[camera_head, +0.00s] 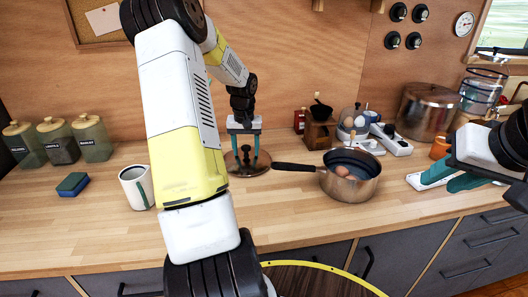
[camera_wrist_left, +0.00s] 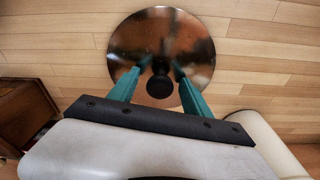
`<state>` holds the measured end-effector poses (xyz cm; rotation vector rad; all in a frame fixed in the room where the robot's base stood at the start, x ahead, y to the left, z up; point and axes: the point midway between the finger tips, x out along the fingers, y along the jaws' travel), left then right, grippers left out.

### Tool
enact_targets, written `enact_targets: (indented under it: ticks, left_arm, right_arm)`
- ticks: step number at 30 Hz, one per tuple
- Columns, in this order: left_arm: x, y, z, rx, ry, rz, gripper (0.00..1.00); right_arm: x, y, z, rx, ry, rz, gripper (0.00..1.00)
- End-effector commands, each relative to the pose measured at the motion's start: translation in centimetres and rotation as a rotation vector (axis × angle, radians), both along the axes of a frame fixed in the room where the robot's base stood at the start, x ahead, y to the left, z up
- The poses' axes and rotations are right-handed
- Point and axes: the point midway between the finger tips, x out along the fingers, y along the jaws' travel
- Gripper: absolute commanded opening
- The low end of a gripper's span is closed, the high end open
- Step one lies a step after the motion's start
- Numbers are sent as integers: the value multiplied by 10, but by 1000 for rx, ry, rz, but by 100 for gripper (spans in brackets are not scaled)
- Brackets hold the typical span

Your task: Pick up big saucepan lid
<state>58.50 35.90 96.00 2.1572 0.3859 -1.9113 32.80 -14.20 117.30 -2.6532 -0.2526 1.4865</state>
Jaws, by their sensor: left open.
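The big saucepan lid (camera_head: 258,169) is a round copper-coloured disc lying flat on the wooden counter. In the left wrist view the lid (camera_wrist_left: 135,40) shows with its black knob (camera_wrist_left: 160,86) on top. My left gripper (camera_head: 248,162) points down over the lid, open, with its green fingers (camera_wrist_left: 155,75) on either side of the knob. I cannot tell whether the fingers touch the knob. My right gripper (camera_head: 462,181) is at the right edge, with its green fingers partly in view.
A copper saucepan (camera_head: 350,188) holding eggs stands right of the lid, its dark handle reaching toward the lid. A white mug (camera_head: 136,188), a sponge (camera_head: 72,184) and several jars (camera_head: 58,142) are to the left. A large pot (camera_head: 427,110) stands at the back right.

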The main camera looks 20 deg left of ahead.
Motion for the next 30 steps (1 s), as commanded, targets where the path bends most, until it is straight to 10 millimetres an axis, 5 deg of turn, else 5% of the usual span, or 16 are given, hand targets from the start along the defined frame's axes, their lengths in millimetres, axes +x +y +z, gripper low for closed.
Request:
enact_targets:
  ticks: [1, 10, 21, 30]
  left_arm:
    - [0, 0, 0, 0, 0, 0, 55]
    - [0, 0, 0, 0, 1, 0, 0]
    - [0, 0, 4, 1, 0, 0, 0]
    - [1, 0, 60, 2, -6, 0, 0]
  right_arm:
    - [0, 0, 0, 0, 0, 0, 34]
    - [0, 0, 0, 0, 0, 0, 34]
    - [0, 0, 0, 0, 0, 0, 34]
    - [0, 0, 0, 0, 0, 0, 34]
